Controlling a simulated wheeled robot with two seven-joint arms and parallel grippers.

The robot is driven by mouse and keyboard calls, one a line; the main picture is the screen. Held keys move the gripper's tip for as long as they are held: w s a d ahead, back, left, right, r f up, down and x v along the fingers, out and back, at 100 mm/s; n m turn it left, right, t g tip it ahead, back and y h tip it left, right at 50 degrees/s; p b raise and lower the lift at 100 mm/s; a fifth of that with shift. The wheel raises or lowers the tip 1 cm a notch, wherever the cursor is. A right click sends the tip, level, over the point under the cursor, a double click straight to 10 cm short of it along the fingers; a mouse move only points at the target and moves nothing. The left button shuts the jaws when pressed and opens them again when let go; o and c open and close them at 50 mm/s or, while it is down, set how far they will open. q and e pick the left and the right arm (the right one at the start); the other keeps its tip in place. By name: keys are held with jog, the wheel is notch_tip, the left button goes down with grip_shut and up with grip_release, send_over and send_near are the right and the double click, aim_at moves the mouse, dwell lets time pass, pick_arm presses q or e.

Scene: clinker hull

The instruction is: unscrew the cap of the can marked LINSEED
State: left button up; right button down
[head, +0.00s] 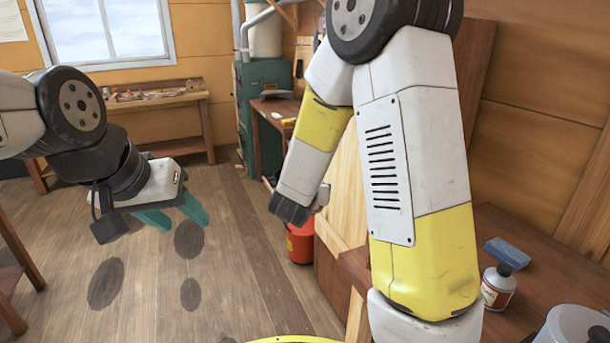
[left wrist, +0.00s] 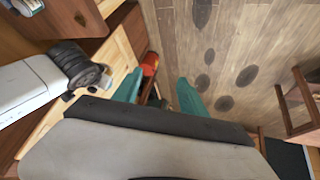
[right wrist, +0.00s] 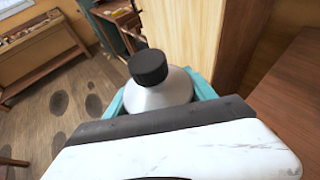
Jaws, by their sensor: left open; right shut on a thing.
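My right gripper (right wrist: 160,98) is shut on a silver-grey can (right wrist: 172,88) with a ribbed black cap (right wrist: 148,66). The cap sits on the can, which appears roughly upright between the teal fingers. Its label is hidden, so I cannot read a LINSEED mark. In the head view the right gripper and can cannot be made out clearly beyond my forearm. My left gripper (head: 180,219) is open and empty above the floor at the left, well apart from the can. Its spread teal fingers also show in the left wrist view (left wrist: 158,88).
A brown bench (head: 535,245) at the right holds a small labelled bottle (head: 497,287), a blue block (head: 507,253) and a grey pot (head: 572,328). A red bucket (head: 300,244) stands on the floor by the bench. A wooden workbench (head: 160,103) stands under the window. The middle floor is open.

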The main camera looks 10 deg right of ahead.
pick_arm(q)
jog(key=shift+c, duration=0.2)
jog(key=w+d+r+m+g, duration=0.1)
jog(key=w+r+m, duration=0.3)
jog(key=w+m, duration=0.4)
jog(key=w+d+r+m+g, duration=0.2)
jog(key=w+r+m, duration=0.3)
jog(key=w+m, duration=0.35)
jog(key=w+d+f+m+g+y, duration=0.2)
jog(key=w+d+f+m+g, duration=0.15)
jog(key=w+d+m, duration=1.05)
notch_tip(320, 180, down, 8)
jog(key=s+a+m, duration=0.1)
jog(key=s+a, duration=0.1)
jog(key=a, duration=0.1)
jog(key=shift+s+m, duration=0.2)
jog(key=shift+m, duration=0.15)
pick_arm(e)
jog(key=w+a+r, duration=0.1)
jog(key=w+a, duration=0.2)
jog(key=a, duration=0.8)
jog(key=shift+w+a+r+m+h, duration=0.25)
jog(key=shift+r+m+h, duration=0.05)
jog(key=shift+r+m, duration=0.1)
pick_arm(q)
jog(key=shift+r, duration=0.1)
